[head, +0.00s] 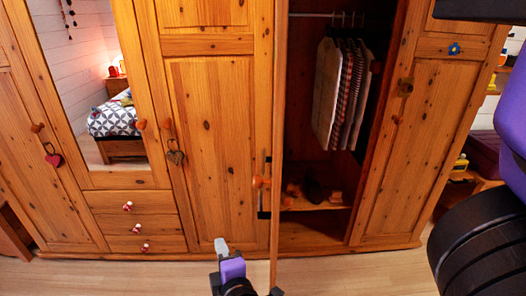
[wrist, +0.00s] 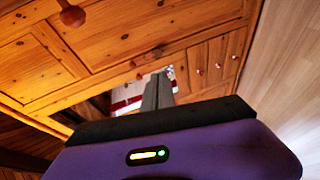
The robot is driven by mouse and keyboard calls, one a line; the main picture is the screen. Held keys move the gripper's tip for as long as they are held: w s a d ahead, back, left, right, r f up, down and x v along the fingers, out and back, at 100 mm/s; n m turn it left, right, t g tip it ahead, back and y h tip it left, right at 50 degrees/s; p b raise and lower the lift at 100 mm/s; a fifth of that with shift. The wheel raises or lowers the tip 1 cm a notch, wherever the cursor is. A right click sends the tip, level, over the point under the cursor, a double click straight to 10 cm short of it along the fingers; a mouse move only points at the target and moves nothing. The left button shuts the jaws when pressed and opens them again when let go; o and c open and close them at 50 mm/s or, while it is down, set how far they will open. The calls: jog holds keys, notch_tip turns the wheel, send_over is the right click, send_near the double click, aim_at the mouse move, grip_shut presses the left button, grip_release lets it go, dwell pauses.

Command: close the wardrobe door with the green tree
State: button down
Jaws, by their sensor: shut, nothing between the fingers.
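The open wardrobe door (head: 276,130) stands out from the wardrobe toward me, seen almost edge-on in the head view. An orange knob (head: 262,182) with a dark and pale piece by it shows just left of that edge. I cannot make out a green tree in either view. My gripper (head: 221,246) is shut and empty, low in front of the wardrobe, left of the open door's edge. In the wrist view its closed grey fingers (wrist: 157,92) point toward wooden panels; a round knob (wrist: 72,14) shows at upper left. I see no clear contact with the door.
Right of the door edge, the open compartment (head: 305,222) holds hanging clothes (head: 342,95). A mirror (head: 108,110), drawers (head: 130,222) and panels with heart ornaments (head: 176,157) lie left. A closed panel with a blue flower (head: 454,48) is at right. The floor (head: 100,275) in front is clear.

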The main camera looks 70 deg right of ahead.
jog(key=s+d+r+m+g+h+p, duration=0.1)
jog(key=d+r+m+g+h+p, duration=0.3)
jog(key=r, duration=0.7)
jog(key=s+d+r+m+g+h+p, duration=0.1)
jog(key=d+r+m+g+h+p, duration=0.15)
jog(key=r+g, duration=0.55)
jog(key=s+d+r+t+p, duration=0.2)
jog(key=d+p, duration=0.1)
jog(key=d, duration=0.8)
jog(key=shift+s+d, duration=0.2)
jog(key=shift+s, duration=0.2)
jog(key=shift+t, duration=0.3)
